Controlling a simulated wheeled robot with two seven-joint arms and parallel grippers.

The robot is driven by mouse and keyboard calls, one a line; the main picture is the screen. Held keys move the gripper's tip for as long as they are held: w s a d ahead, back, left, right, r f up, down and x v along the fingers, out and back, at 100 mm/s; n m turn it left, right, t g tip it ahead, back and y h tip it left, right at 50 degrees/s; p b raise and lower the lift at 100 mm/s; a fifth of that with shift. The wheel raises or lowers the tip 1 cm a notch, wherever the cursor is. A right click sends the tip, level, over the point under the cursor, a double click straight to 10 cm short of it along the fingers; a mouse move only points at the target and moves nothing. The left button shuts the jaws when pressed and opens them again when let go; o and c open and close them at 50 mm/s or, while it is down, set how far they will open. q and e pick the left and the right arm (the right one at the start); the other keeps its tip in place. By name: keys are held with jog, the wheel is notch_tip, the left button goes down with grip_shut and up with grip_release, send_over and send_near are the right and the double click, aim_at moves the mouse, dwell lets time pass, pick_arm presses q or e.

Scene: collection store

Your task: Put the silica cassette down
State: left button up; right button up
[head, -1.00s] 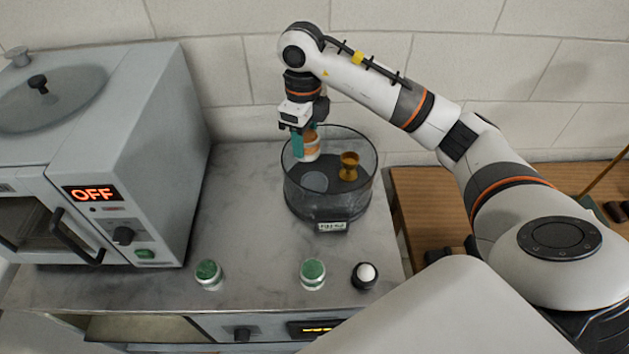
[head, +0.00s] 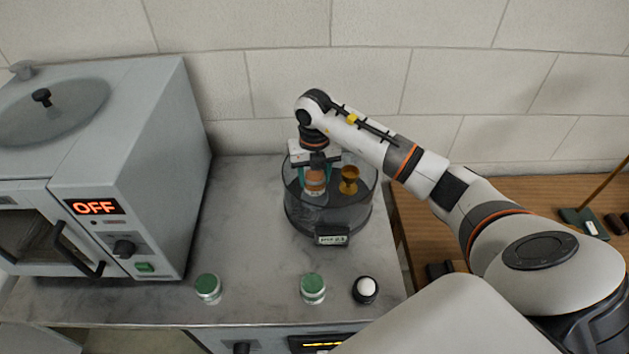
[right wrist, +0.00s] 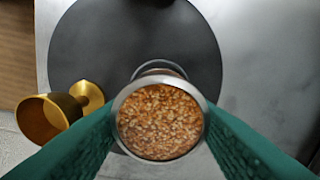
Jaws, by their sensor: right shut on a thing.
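The silica cassette (head: 314,182) is a short cylinder filled with orange-brown beads. In the right wrist view its round beaded top (right wrist: 160,121) faces the camera. My right gripper (head: 315,171) has its teal fingers shut on the cassette's sides. It holds the cassette upright inside a round clear-walled vessel (head: 331,222), left of a gold goblet (head: 348,181). A dark round plate (right wrist: 130,50) lies beneath in the vessel. I cannot tell whether the cassette touches the floor of the vessel. My left gripper is not in view.
Two green-lidded jars (head: 208,288) (head: 313,288) and a black jar with a white top (head: 364,290) stand along the counter's front. A grey oven (head: 150,170) reading OFF is at left. The marble counter (head: 235,220) between oven and vessel is clear.

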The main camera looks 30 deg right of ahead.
aim_at(314, 185)
notch_tip(314, 185, down, 3)
jog(key=shift+p, duration=0.35)
jog(key=shift+f, duration=0.1)
jog(key=shift+f+b, duration=0.25)
jog(key=shift+b, duration=0.1)
jog(key=o, duration=1)
jog(key=shift+r, duration=0.1)
